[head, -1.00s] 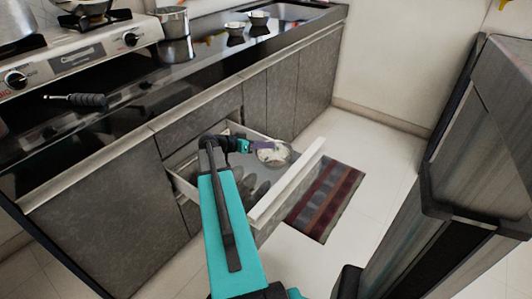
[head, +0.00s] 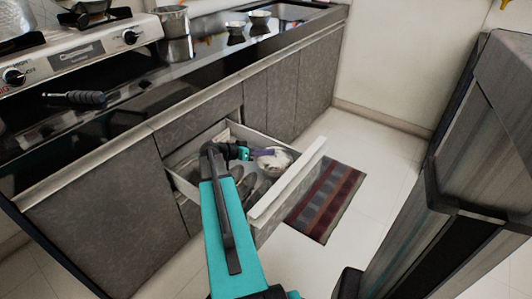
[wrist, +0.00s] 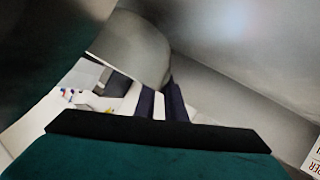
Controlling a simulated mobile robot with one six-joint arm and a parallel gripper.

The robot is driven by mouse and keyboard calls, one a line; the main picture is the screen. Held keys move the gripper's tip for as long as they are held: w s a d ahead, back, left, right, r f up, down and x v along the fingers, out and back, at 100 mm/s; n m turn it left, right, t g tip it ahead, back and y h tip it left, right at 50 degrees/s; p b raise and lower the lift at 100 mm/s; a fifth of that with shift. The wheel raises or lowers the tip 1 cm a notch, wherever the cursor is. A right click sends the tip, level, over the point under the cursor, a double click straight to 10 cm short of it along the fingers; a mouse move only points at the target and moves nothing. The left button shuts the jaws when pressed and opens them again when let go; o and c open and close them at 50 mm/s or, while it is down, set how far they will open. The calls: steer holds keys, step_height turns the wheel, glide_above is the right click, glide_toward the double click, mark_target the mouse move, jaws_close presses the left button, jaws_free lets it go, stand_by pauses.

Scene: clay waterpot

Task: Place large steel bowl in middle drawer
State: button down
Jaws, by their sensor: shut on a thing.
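The large steel bowl (head: 277,161) is a shiny rounded bowl at the right part of the open drawer in the head view. In the wrist view a grey curved surface (wrist: 140,45), likely the bowl, sits close beside the dark fingers (wrist: 160,103).
Several rounded items (head: 250,186) lie in the drawer, partly hidden by my arm. A striped mat (head: 325,200) lies on the floor beyond the drawer front. A stove (head: 75,45), a steel pot (head: 175,35) and small bowls (head: 259,18) stand on the counter. A tall dark appliance (head: 475,150) stands at right.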

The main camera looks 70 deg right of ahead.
steer(key=shift+f+b, duration=0.4)
steer(key=shift+f, duration=0.05)
steer(key=c, duration=1.8)
jaws_free()
steer(key=shift+r+p, duration=0.2)
steer(key=shift+p, duration=0.1)
steer(key=shift+r+p, duration=0.45)
steer(key=shift+w+a+r, duration=0.15)
steer(key=shift+a+r, duration=0.05)
steer(key=p+v, duration=0.2)
steer(key=v, duration=0.9)
steer(key=shift+a+p, duration=0.2)
steer(key=shift+p, duration=0.2)
